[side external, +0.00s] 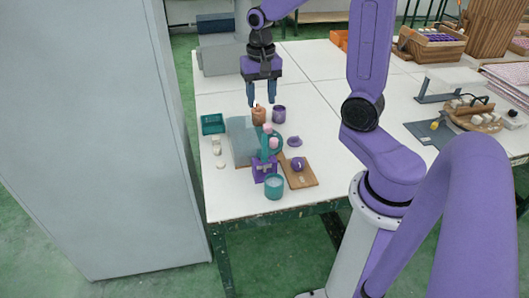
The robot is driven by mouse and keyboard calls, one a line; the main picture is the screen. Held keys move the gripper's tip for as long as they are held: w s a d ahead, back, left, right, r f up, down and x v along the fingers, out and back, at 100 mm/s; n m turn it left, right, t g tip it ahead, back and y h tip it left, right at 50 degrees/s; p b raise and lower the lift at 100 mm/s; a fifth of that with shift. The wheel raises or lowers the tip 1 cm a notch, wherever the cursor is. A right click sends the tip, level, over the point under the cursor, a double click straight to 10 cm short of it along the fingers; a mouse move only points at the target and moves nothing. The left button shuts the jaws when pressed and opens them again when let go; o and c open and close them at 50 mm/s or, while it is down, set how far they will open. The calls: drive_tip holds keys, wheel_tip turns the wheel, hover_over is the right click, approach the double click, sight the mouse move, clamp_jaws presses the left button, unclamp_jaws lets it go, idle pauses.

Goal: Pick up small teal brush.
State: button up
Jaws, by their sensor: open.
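My gripper (261,104) is open and empty, pointing down above the back of the white table, over the orange-brown cup. Its two blue-grey fingers are apart. No small teal brush can be told for certain at this size. Slim teal upright shapes with pink tops (268,136) rise at a purple block-like holder (261,171), in front of my gripper and lower. One of them may be the brush, but I cannot tell. A round teal shape (273,146) is partly hidden behind them.
A grey slab (239,147) lies behind the holder. Nearby are the orange-brown cup (259,116), a purple cup (279,115), a teal cup (275,188), a teal tray (212,123) and a wooden board (304,180). The table's middle (310,85) is clear.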

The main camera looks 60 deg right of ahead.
drive_tip(key=d, duration=0.1)
hover_over(264, 158)
drive_tip(key=shift+m, duration=0.4)
drive_tip(key=f, duration=0.8)
drive_tip(key=w+f, duration=0.1)
drive_tip(key=f, duration=0.3)
drive_tip(key=shift+d, duration=0.4)
drive_tip(key=shift+s+f, duration=0.2)
drive_tip(key=shift+f, duration=1.2)
drive_tip(key=shift+s+f, duration=0.2)
drive_tip(key=shift+f, duration=1.15)
clamp_jaws()
